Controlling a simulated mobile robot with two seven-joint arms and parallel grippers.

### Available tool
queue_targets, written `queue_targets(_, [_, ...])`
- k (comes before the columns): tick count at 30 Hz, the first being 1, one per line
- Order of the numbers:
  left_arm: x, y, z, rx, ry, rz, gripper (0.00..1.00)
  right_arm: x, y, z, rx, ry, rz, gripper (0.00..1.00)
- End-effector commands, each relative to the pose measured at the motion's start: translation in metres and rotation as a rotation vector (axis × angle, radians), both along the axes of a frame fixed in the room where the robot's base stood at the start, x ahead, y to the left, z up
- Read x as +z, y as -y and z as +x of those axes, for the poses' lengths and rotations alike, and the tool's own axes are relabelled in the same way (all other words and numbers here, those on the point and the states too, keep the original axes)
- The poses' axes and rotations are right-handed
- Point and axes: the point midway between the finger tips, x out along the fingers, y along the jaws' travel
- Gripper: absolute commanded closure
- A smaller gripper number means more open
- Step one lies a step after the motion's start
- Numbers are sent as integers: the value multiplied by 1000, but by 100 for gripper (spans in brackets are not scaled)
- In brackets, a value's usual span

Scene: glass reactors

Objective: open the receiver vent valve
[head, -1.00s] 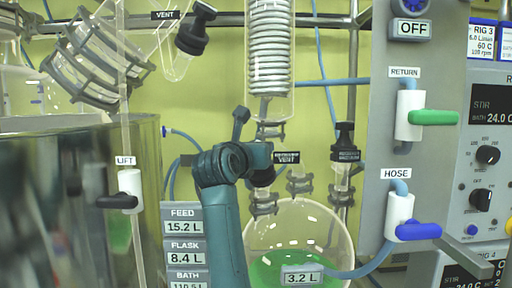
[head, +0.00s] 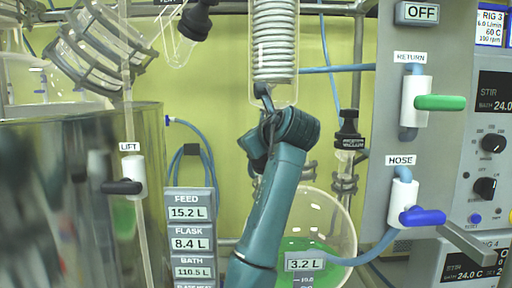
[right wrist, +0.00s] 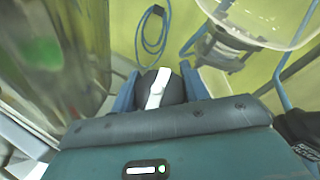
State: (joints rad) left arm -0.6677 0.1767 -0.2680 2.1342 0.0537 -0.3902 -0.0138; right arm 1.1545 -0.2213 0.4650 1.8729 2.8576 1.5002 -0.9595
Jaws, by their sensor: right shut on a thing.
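In the right wrist view, a round black knob (right wrist: 174,92) with a white stripe sits between the two blue fingers of my right gripper (right wrist: 160,88), which is shut on it. In the head view my teal arm rises from the bottom centre to my right gripper (head: 257,142), just below the coil condenser and above the receiver flask (head: 335,215). The arm hides the receiver vent label, the valve and part of the flask. Green liquid lies in the flask. My left gripper is not in view.
The coil condenser (head: 275,45) hangs directly above the gripper. A vacuum valve with a black top (head: 348,130) stands close on the right. The panel on the right carries a green return handle (head: 440,102) and a blue hose handle (head: 422,217). A lift valve (head: 130,180) is at left.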

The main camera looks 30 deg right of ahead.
Motion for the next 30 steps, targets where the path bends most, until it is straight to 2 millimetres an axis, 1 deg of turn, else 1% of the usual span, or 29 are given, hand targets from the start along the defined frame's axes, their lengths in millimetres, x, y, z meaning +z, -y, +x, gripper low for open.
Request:
queue_targets(1, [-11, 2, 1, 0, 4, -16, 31, -4, -1, 0, 39, -11, -8, 78])
queue_targets(6, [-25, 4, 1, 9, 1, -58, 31, -4, -3, 0, 174, -91, -59, 78])
queue_targets(15, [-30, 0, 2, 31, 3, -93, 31, -3, -5, -1, 411, -231, -145, 78])
queue_targets(24, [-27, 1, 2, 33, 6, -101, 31, -3, -9, -2, 626, -352, -222, 78])
queue_targets(30, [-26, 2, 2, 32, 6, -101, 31, -5, -9, -4, 729, -413, -259, 78])
